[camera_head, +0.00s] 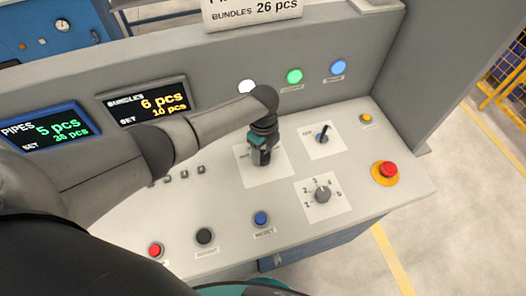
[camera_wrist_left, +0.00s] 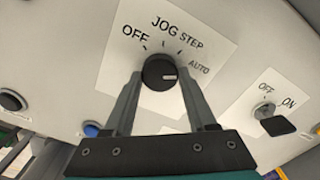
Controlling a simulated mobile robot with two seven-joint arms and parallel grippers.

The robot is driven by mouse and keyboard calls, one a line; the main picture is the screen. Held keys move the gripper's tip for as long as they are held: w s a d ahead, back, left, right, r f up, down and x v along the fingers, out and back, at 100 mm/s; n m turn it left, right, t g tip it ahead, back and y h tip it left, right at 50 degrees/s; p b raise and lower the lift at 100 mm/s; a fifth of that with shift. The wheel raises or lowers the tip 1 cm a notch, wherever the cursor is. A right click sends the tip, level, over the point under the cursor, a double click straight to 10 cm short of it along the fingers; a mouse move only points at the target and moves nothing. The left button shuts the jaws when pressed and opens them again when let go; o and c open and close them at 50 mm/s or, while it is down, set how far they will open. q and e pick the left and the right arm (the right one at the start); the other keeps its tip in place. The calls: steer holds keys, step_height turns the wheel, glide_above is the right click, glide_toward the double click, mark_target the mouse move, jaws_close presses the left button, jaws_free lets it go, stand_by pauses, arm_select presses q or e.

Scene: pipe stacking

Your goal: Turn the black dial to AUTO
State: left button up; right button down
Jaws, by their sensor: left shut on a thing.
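The black dial (camera_wrist_left: 158,69) sits on a white plate marked OFF, JOG, STEP and AUTO in the left wrist view. Its short white line points right, to the side where the AUTO label (camera_wrist_left: 199,67) is; I cannot tell if it lines up exactly with the AUTO mark. My left gripper (camera_wrist_left: 160,78) is shut on the dial, one finger on each side. In the head view my left gripper (camera_head: 261,155) reaches down over the dial's white plate (camera_head: 270,175) and hides the dial. My right gripper is not in view.
An OFF/ON switch (camera_head: 323,136) and a numbered selector (camera_head: 322,194) are close to the right of the dial. A red emergency button (camera_head: 389,169) is farther right. Blue (camera_head: 261,218), black (camera_head: 205,236) and red (camera_head: 155,250) buttons line the front.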

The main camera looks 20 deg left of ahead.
mark_target(263, 156)
arm_select(q)
steer(key=o, duration=1.4)
step_height(263, 156, up, 15)
steer(key=shift+r+p, duration=0.15)
steer(key=shift+p, duration=0.6)
